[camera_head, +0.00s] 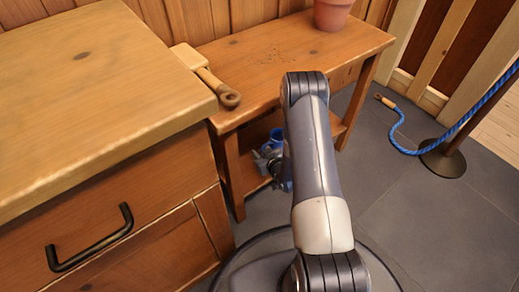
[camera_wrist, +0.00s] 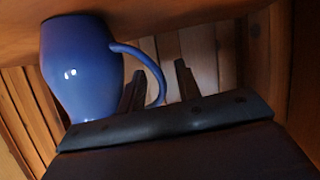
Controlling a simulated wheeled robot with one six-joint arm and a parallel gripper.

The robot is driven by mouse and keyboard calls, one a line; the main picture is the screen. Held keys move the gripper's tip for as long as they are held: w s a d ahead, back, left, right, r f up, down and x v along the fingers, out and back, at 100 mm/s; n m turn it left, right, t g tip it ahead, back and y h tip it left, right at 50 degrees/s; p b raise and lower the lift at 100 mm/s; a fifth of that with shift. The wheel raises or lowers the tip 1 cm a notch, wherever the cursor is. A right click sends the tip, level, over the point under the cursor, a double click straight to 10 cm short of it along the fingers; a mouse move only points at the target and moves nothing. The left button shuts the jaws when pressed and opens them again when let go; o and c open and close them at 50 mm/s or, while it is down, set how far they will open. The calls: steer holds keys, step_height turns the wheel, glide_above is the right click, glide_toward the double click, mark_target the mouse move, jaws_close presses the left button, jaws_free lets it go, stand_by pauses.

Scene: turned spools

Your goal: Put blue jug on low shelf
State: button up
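The blue jug (camera_wrist: 80,70) is large at the left in the wrist view, its curved handle (camera_wrist: 158,80) reaching right. In the head view a small part of the jug (camera_head: 276,136) shows under the bench top, beside my arm. My gripper (camera_wrist: 160,88) has its two dark fingers apart, with part of the handle in the gap between them. In the head view my gripper (camera_head: 268,160) is mostly hidden by my arm. The low shelf (camera_head: 254,168) lies beneath the bench top, partly covered. I cannot tell whether the jug rests on it.
The wooden bench top (camera_head: 290,55) is above my gripper and bears a terracotta pot (camera_head: 332,14). A cabinet (camera_head: 90,100) stands close on the left. A rope post (camera_head: 445,160) stands right; grey floor (camera_head: 420,220) is open there.

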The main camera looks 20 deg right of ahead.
steer(key=p+v, duration=0.3)
steer(key=v, duration=0.7)
